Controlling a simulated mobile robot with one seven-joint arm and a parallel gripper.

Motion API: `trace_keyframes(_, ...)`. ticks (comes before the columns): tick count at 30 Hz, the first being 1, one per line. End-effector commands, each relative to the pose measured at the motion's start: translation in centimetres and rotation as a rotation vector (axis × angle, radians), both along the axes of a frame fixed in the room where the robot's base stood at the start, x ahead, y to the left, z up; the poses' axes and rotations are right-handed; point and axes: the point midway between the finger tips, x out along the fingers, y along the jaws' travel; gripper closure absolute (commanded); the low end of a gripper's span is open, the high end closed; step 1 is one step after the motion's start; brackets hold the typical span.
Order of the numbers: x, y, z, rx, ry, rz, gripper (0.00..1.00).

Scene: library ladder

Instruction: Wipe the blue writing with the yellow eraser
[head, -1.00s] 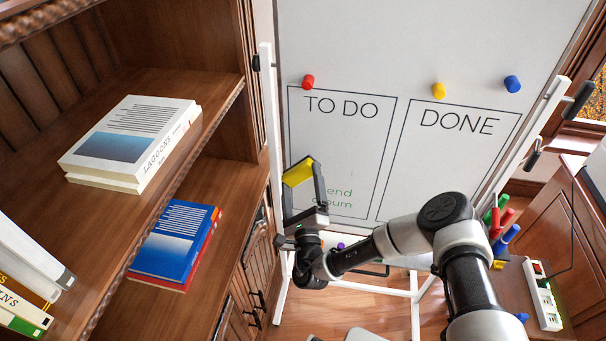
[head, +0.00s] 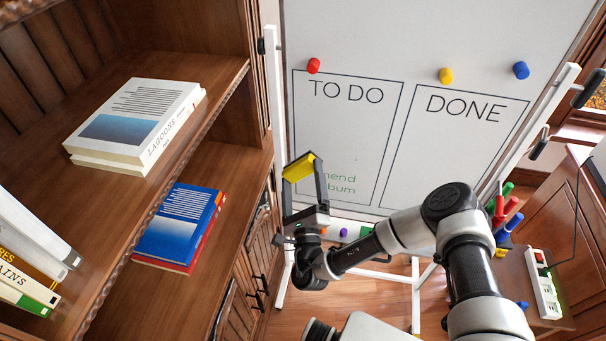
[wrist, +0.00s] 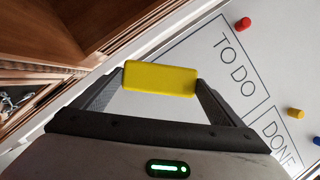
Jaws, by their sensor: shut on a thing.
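The yellow eraser (head: 299,168) is held between the two fingertips of my gripper (head: 303,170), in front of the left edge of the whiteboard (head: 400,40). In the wrist view the eraser (wrist: 160,78) spans the gap between both fingers of my gripper (wrist: 160,80). I cannot tell whether the eraser touches the board. Green writing (head: 337,184) shows in the lower part of the TO DO box, partly hidden by my gripper. I see no blue writing inside the boxes; a part of the TO DO box is hidden behind the eraser and fingers.
Red (head: 313,66), yellow (head: 445,75) and blue (head: 521,70) magnets sit on the board. A wooden bookshelf (head: 215,100) with books stands close on the left. Markers (head: 505,210) and a power strip (head: 541,285) are at the right.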

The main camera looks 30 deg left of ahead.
Motion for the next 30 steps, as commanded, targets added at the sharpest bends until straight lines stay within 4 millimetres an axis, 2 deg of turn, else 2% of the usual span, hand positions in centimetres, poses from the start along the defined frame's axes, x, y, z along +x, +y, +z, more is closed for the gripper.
trace_keyframes(12, 0.0, 0.0, 0.0, 0.001, -0.001, -0.001, 0.26)
trace_keyframes(17, 0.5, -1.0, -1.2, 0.050, 0.025, -0.006, 0.26)
trace_keyframes(20, 1.4, -2.7, -2.4, 0.145, 0.065, -0.013, 0.26)
trace_keyframes(24, 2.9, -6.1, -3.9, 0.334, 0.130, -0.020, 0.26)
trace_keyframes(30, 4.3, -10.6, -4.5, 0.591, 0.190, -0.011, 0.26)
